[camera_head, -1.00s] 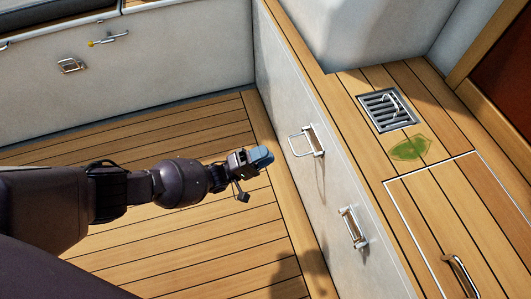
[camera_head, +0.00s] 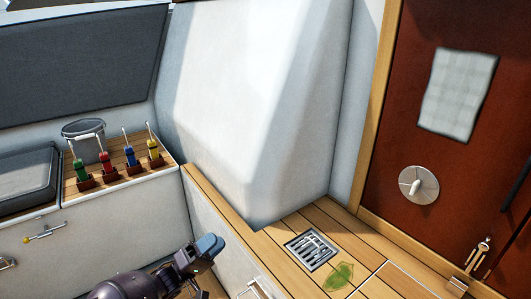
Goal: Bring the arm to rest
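My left gripper (camera_head: 207,248) is at the bottom, left of centre, at the end of my dark arm. A blue-grey piece shows at its tip; I cannot tell whether that is a finger or something held, nor whether the fingers are open or shut. It appears in front of the white side panel (camera_head: 222,245), left of the wooden bench, with no visible contact. My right gripper is not in view.
A metal grate (camera_head: 312,250) and a green leaf-shaped patch (camera_head: 338,277) are on the wooden ledge. Several coloured-handled items, including a blue one (camera_head: 130,159), stand in holders beside a grey bucket (camera_head: 84,140). A dark red door (camera_head: 400,120) is at right.

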